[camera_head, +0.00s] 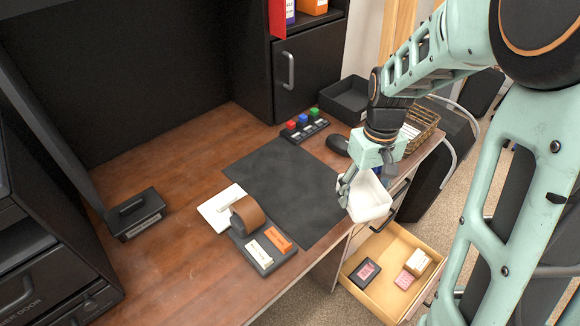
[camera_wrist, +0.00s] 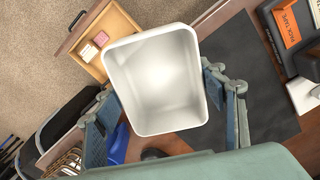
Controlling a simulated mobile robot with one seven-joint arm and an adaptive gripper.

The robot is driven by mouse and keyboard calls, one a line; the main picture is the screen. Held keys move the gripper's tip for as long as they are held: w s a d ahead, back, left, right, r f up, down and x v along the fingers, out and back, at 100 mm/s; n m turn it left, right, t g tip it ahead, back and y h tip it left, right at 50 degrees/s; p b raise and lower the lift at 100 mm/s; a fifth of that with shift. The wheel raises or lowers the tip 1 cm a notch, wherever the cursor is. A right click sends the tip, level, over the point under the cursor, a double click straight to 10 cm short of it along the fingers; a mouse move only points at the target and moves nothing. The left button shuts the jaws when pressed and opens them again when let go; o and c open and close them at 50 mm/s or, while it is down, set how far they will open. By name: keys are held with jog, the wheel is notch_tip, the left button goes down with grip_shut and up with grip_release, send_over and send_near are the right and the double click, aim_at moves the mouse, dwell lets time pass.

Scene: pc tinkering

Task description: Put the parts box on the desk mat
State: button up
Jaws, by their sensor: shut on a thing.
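The parts box is a white, open-topped, empty box (camera_head: 368,201), and it also fills the middle of the wrist view (camera_wrist: 160,82). My gripper (camera_head: 350,188) is shut on it and holds it tilted near the desk's front edge, right of the mat. In the wrist view my gripper's fingers (camera_wrist: 160,108) stand on both sides of the box. The desk mat is a dark grey flat sheet (camera_head: 285,190) on the brown desk, and part of it shows in the wrist view (camera_wrist: 262,75). Its middle is bare.
An open drawer (camera_head: 392,262) with small boxes juts out below the desk edge. A tape dispenser (camera_head: 247,215) and a tray with orange and white blocks (camera_head: 268,248) border the mat's left front. A black mouse (camera_head: 337,144), a button panel (camera_head: 303,128) and a wire basket (camera_head: 422,120) stand behind.

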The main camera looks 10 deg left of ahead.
jog(key=s+a+r+n+p, duration=0.35)
jog(key=s+r+p, duration=0.2)
jog(key=p, duration=0.25)
jog(key=n+p, duration=0.1)
jog(key=n, duration=0.1)
send_over(325, 193)
jog(key=f, duration=0.9)
jog(key=shift+s+d, duration=0.1)
jog(key=shift+s, duration=0.15)
jog(key=shift+w+f+p, duration=0.15)
jog(key=shift+f+p, duration=0.1)
jog(key=shift+f, duration=0.7)
jog(key=shift+w+f+p, duration=0.1)
jog(key=shift+f+p, duration=0.15)
jog(key=shift+f, duration=0.7)
jog(key=shift+f, duration=0.15)
jog(key=o, duration=1.3)
